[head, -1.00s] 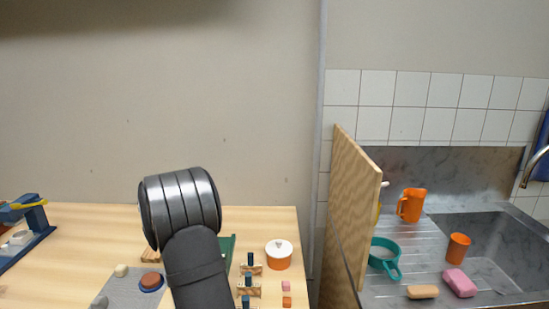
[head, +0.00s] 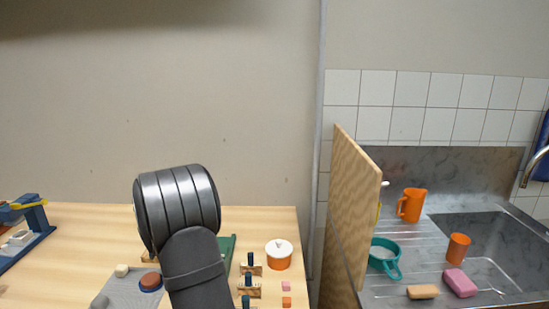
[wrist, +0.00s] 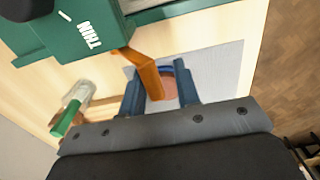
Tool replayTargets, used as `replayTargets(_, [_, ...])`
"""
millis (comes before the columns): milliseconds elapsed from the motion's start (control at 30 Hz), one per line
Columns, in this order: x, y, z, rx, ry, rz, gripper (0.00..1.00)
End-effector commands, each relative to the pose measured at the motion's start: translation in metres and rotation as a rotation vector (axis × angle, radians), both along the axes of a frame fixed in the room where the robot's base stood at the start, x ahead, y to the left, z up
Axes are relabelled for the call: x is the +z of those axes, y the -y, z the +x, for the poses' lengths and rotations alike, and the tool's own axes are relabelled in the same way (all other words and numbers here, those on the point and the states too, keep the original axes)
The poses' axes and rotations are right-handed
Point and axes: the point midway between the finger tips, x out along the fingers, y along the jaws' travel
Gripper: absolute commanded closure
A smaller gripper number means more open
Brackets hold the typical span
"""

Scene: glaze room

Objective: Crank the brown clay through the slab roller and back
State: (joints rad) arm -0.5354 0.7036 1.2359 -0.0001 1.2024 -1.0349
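The slab roller is a green machine marked THIN (wrist: 85,38) at the upper left of the wrist view. In the head view only a green strip (head: 229,248) shows beside my arm. Its orange-brown crank (wrist: 148,72) reaches down between the blue fingers of my gripper (wrist: 158,94). The fingers stand apart, with gaps visible beside the crank. Beyond them lies a round brown clay piece (wrist: 171,88) with a blue rim around it. In the head view the brown clay (head: 150,281) sits on a blue dish on a grey mat (head: 122,291). My gripper is hidden there behind my arm.
A cream lump (head: 122,270) and a grey lump (head: 100,301) lie near the clay. A white-lidded orange pot (head: 279,258) and small blocks stand to the right. A blue device (head: 27,225) is at far left. A wooden panel (head: 353,210) separates the table from the sink.

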Motion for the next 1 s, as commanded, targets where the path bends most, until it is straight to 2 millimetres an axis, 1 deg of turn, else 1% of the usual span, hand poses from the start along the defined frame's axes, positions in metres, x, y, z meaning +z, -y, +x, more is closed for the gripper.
replayTargets(267, [-0.001, 0.000, -0.001, 0.001, 0.000, 0.000, 0.71])
replayTargets(667, [-0.019, 0.000, -0.019, 0.001, -0.002, -0.001, 0.71])
replayTargets(1000, [-0.017, 0.000, -0.011, 0.000, 0.001, 0.001, 0.71])
